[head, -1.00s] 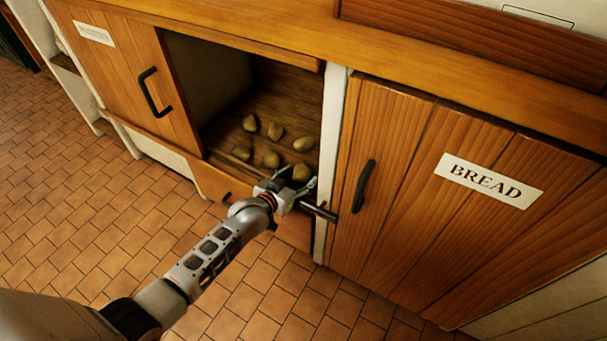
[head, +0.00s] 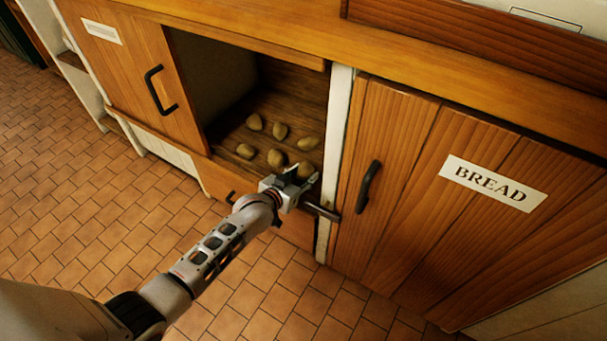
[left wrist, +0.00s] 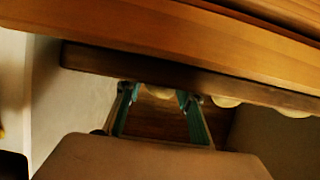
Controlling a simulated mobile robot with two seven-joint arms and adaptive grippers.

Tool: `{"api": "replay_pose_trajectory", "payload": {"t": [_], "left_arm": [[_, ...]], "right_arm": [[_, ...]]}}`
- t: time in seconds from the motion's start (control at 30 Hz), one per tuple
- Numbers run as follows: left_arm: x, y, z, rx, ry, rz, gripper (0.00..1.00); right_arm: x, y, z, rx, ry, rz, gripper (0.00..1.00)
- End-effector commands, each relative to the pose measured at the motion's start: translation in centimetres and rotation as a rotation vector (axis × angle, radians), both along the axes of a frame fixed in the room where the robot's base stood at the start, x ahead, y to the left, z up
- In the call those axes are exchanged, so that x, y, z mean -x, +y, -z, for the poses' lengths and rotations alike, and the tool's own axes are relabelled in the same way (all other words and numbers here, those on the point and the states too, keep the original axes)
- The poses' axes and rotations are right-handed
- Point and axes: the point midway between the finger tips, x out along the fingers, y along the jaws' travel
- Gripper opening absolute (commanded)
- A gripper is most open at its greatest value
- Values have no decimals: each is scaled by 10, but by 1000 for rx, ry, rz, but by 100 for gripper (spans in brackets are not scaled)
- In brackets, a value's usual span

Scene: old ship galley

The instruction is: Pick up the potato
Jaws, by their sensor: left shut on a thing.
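My left gripper (head: 302,176) reaches into the open compartment at its front right and is shut on a potato (head: 306,170). In the left wrist view this potato (left wrist: 160,92) shows between the two greenish fingers. The fingers and the compartment's front edge hide part of it. I cannot tell whether it still touches the compartment floor. Several other brownish potatoes (head: 276,158) lie loose behind and to the left of the gripper. My right gripper is not in view.
The wooden compartment (head: 222,135) has a raised front edge, a wooden top and a white post (head: 335,150) at its right. A closed door with a BREAD sign (head: 493,184) stands right of it. A door with a black handle (head: 158,90) is at the left. The tiled floor is clear.

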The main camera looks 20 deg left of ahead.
Motion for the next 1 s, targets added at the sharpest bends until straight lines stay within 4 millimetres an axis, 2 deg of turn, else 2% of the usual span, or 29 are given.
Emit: {"api": "replay_pose_trajectory", "payload": {"t": [0.03,0.1,0.17,0.3,0.5,0.6,0.8,1.0], "left_arm": [[-4,0,-15,0,-12,-1,13],[-5,0,-27,0,-15,-1,13],[-7,0,-41,2,-20,-1,13],[-9,0,-82,1,-28,0,13],[-9,0,-141,0,-30,-1,13],[-7,0,-162,1,-25,-1,13],[-4,0,-188,-1,-14,0,13],[-2,0,-196,0,-7,-1,13]], "right_arm": [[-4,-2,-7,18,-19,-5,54],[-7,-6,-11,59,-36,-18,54],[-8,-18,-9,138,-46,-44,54],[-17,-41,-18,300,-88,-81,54],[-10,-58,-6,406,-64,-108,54],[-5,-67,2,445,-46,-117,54],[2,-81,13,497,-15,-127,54],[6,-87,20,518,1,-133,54]]}}
